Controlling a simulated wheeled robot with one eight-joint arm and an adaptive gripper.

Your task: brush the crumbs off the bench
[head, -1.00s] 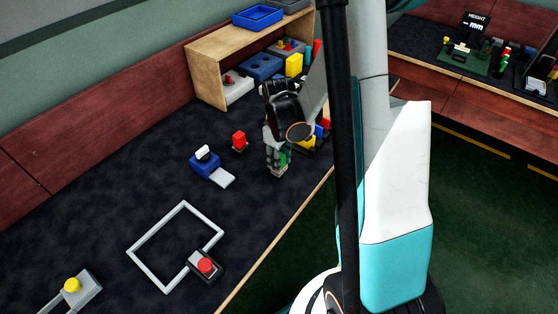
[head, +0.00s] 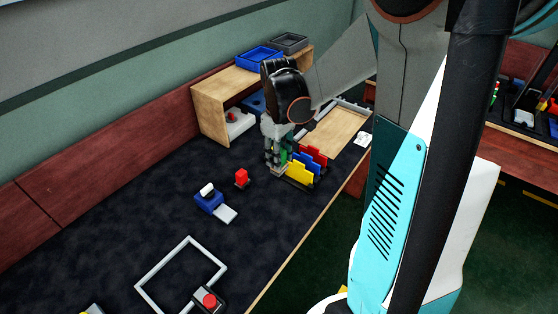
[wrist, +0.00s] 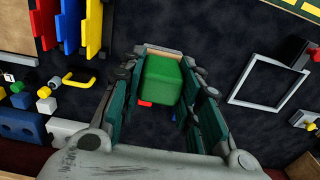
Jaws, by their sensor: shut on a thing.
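My gripper (head: 277,165) is pointed down over the dark bench (head: 150,200), just left of the rack of coloured plates. In the wrist view its fingers (wrist: 163,90) are closed around a green block-shaped thing (wrist: 162,78) with a thin tan edge, which looks like the brush. Only a bit of this green shows between the fingers in the head view (head: 284,155). Whether it touches the bench I cannot tell. A small white patch (head: 363,139) lies near the bench's right edge; whether it is crumbs I cannot tell. I make out no other crumbs.
Yellow, blue and red plates (head: 307,165) stand close to my gripper. A tan board (head: 335,132) lies behind them.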

